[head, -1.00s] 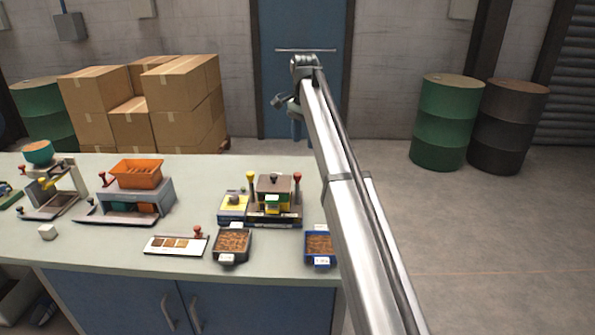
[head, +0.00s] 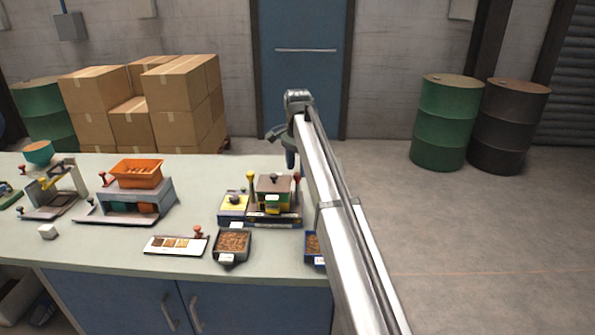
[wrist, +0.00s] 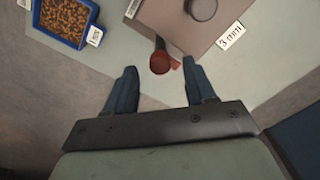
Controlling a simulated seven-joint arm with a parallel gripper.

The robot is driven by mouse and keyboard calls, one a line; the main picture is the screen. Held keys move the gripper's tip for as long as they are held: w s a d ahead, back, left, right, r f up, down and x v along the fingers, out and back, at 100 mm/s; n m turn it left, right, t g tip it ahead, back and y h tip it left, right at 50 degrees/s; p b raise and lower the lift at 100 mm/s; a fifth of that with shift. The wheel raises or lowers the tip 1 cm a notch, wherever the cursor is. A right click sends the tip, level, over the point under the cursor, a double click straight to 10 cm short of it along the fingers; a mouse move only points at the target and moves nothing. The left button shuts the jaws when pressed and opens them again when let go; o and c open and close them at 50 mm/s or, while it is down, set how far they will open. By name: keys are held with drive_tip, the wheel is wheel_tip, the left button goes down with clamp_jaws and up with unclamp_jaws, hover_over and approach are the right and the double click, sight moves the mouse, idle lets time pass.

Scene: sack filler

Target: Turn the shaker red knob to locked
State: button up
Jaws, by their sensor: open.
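The shaker (head: 273,186) is a small brown-topped box with yellow and red knobs, standing near the right end of the bench. Its red knob (wrist: 159,60) shows in the wrist view as a dark red ball on a stalk, at the shaker's edge. My gripper (wrist: 160,68) is open, its two blue fingers apart on either side of the knob in that picture. I cannot tell how much height is between them. In the head view my gripper (head: 291,162) hangs just above the shaker's right side. The knob's locked marking is not readable.
A blue tray of brown pellets (wrist: 82,42) lies close by. Another pellet tray (head: 232,259) and a white sample card (head: 176,245) lie at the bench front. An orange hopper unit (head: 137,174) stands left.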

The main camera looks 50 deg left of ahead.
drive_tip(key=shift+f, duration=1.05)
clamp_jaws()
